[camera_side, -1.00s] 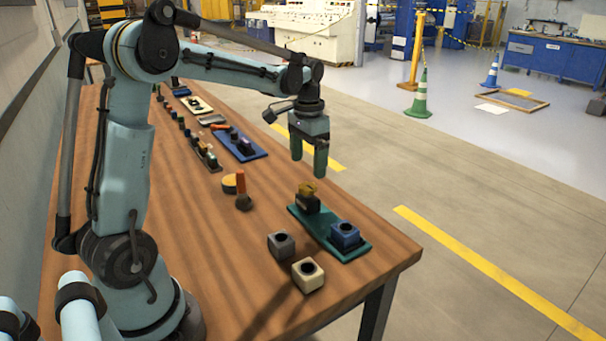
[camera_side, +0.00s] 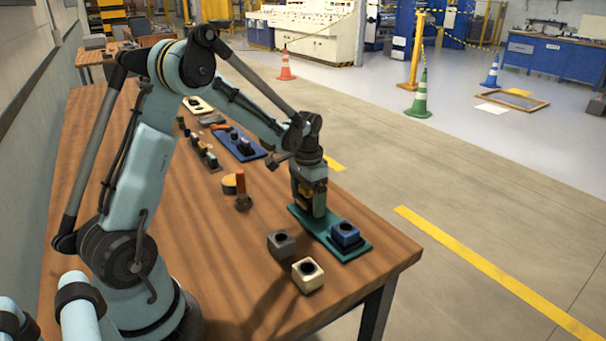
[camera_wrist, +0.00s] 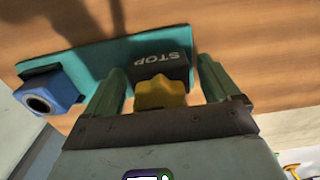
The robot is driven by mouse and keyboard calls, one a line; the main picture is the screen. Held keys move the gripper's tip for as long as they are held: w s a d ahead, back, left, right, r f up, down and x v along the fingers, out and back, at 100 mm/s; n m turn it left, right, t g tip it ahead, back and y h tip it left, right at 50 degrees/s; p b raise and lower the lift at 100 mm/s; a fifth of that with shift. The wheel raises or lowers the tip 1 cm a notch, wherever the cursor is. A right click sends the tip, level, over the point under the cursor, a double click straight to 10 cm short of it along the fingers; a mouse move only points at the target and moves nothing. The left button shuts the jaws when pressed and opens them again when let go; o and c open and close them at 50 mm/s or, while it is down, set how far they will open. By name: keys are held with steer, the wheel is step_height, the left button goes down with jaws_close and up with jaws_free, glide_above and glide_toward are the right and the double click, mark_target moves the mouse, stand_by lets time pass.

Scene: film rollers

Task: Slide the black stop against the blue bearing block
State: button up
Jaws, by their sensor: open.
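The black stop (camera_wrist: 168,66) has STOP lettering and a yellow knob (camera_wrist: 160,93) on it. It sits on the teal base plate (camera_wrist: 95,57). The blue bearing block (camera_wrist: 48,91) has a round bore and sits at the other end of the plate, also seen in the side view (camera_side: 346,235). A clear stretch of plate separates stop and block. My gripper (camera_wrist: 160,68) is open, lowered over the stop, with one green finger on each side of it. In the side view my gripper (camera_side: 311,204) hides most of the stop. I cannot tell whether the fingers touch it.
A grey block (camera_side: 281,244) and a cream block (camera_side: 307,274), both with bores, stand on the wooden table near the plate. An orange and dark roller piece (camera_side: 241,188) stands to the left. A blue plate (camera_side: 240,148) with parts lies farther back. The table edge is close on the right.

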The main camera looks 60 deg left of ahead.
steer(key=c, duration=1.4)
steer(key=shift+d, duration=2.35)
steer(key=o, duration=1.4)
step_height(320, 180, up, 12)
